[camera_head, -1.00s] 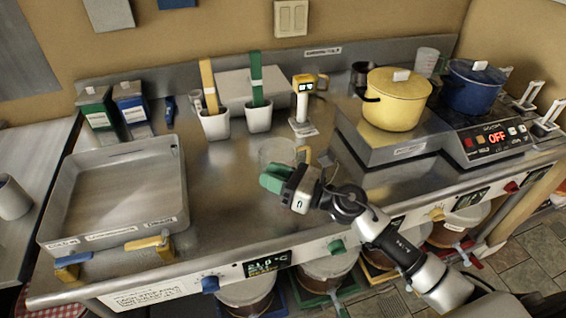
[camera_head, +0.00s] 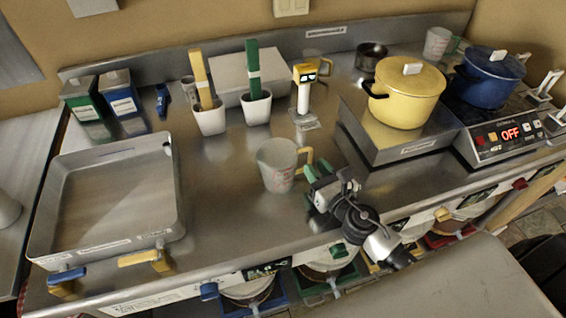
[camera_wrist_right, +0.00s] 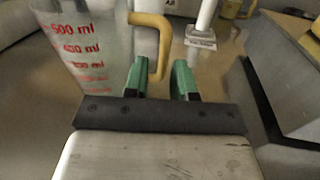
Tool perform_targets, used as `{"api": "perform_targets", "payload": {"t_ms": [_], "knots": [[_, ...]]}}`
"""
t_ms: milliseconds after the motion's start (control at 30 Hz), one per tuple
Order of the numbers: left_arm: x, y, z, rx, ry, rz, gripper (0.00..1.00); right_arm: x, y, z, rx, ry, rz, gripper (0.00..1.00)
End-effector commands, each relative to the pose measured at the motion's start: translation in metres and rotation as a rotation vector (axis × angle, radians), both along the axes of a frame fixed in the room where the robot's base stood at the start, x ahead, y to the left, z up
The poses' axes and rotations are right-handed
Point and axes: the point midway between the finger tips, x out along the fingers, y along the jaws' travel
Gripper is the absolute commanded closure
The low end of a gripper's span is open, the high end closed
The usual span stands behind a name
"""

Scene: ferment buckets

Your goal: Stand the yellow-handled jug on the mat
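The yellow-handled jug (camera_head: 277,165) is a clear measuring jug with red marks, upright on the steel counter. Its handle (camera_head: 306,160) points right. My right gripper (camera_head: 318,172) is just right of the jug, at the handle. In the right wrist view the jug (camera_wrist_right: 85,45) is at upper left. The green fingers of the gripper (camera_wrist_right: 160,82) are apart there, with the lower end of the handle (camera_wrist_right: 152,25) showing between or just beyond them. I cannot tell whether they touch it. My left gripper is not in view. I cannot make out a mat with certainty.
A steel tray (camera_head: 170,190) is at left. White pots (camera_head: 210,120), a yellow-topped post (camera_head: 304,95) and another clear jug (camera_head: 318,62) stand behind. A yellow pot (camera_head: 405,95) is on a raised steel block at right. Counter is bare between tray and jug.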

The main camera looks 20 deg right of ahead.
Motion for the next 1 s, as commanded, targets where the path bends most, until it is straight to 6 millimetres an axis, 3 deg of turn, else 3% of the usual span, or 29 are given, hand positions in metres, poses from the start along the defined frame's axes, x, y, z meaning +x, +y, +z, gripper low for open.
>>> {"api": "perform_targets", "payload": {"t_ms": [400, 700, 900, 1000], "knots": [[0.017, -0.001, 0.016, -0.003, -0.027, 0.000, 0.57, 0.050, 0.004, 0.003, 0.001, 0.000, 0.001, 0.74], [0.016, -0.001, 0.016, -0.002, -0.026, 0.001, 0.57, 0.056, 0.005, 0.001, 0.000, 0.001, 0.003, 0.74], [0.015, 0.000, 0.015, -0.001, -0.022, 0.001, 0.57, 0.056, 0.005, 0.001, 0.000, 0.001, 0.002, 1.00], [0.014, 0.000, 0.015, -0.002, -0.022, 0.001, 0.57, 0.056, 0.005, 0.001, 0.000, 0.001, 0.002, 1.00]]}}
